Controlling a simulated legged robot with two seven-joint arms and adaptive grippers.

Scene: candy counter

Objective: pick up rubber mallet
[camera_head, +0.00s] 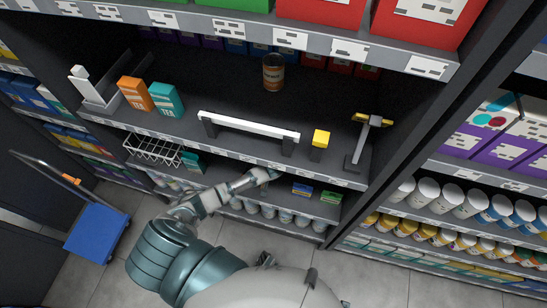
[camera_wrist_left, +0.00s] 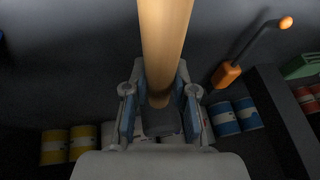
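In the left wrist view, a plain tan wooden rod (camera_wrist_left: 165,40) runs from the top edge down between my left fingers. In the head view, my left arm reaches up from the bottom and my left gripper (camera_head: 268,174) is just below the front edge of the middle shelf. The rod cannot be made out there.
A wire basket (camera_head: 153,150) hangs left. A blue trolley (camera_head: 97,231) stands on the floor.

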